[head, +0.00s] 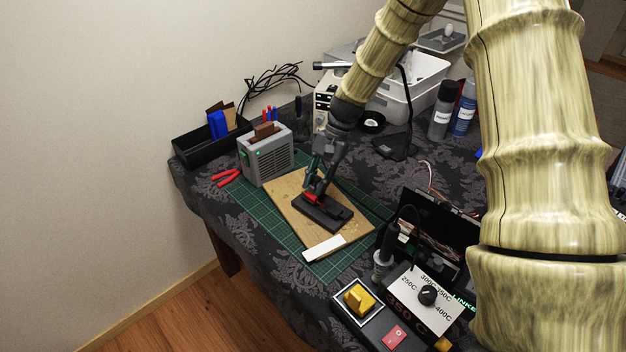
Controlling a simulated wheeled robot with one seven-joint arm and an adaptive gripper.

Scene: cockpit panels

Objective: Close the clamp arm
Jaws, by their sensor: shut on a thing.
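The clamp (335,213) has a dark base and a red part low on its left side. It sits on a wooden board (283,207), near the board's right part. My gripper (318,185) comes down from above and behind, with its dark fingers right at the clamp. The fingers are shut on the clamp arm (313,198), as far as this small view shows. The fingers and the dark parts overlap, so the exact grip point and the arm's angle are hard to make out.
The board lies on a green cutting mat (262,228). A white strip (324,248) lies at the board's front. A soldering station (420,290) and open dark case (440,235) stand at right.

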